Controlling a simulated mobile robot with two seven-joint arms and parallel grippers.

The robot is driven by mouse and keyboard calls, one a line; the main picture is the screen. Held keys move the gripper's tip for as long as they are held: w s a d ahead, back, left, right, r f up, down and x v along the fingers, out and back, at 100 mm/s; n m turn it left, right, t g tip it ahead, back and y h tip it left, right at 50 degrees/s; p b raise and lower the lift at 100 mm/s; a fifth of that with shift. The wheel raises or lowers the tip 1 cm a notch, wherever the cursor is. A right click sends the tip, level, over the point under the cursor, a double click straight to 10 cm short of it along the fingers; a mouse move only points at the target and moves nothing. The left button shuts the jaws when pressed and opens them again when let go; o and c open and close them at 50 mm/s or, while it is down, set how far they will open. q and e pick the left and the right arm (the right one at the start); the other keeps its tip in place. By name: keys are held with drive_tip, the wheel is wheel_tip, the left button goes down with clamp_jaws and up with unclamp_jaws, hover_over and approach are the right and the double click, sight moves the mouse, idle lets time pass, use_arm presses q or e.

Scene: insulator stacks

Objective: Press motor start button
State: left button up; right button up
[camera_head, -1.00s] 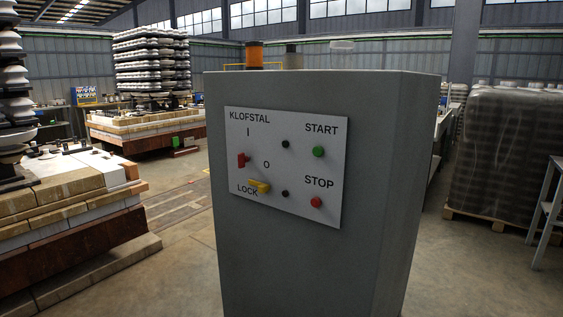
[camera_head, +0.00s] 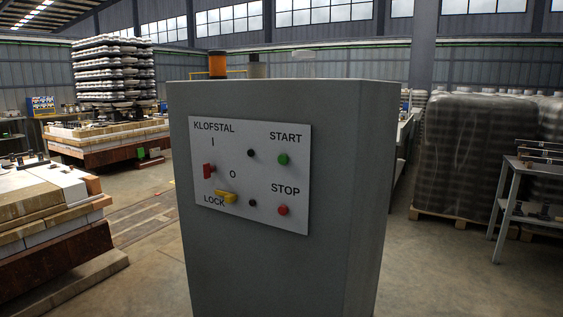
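A grey control cabinet (camera_head: 270,265) stands close in front of me. A white panel (camera_head: 262,186) on its face carries the controls. The green button (camera_head: 283,159) sits under the word START at the panel's upper right. The red button (camera_head: 283,210) sits under STOP below it. A red switch (camera_head: 209,171) is at the left, near the mark I. A yellow lever (camera_head: 226,196) is beside the word LOCK. Two small black knobs or lamps (camera_head: 252,154) are in the middle column. Neither of my grippers is in view.
An orange beacon (camera_head: 217,64) stands at the cabinet's top. Brick-topped cars (camera_head: 50,215) are at the left, one bearing insulator stacks (camera_head: 113,70). A wrapped pallet load (camera_head: 470,150) and a metal table (camera_head: 520,200) stand at the right. Floor is clear right of the cabinet.

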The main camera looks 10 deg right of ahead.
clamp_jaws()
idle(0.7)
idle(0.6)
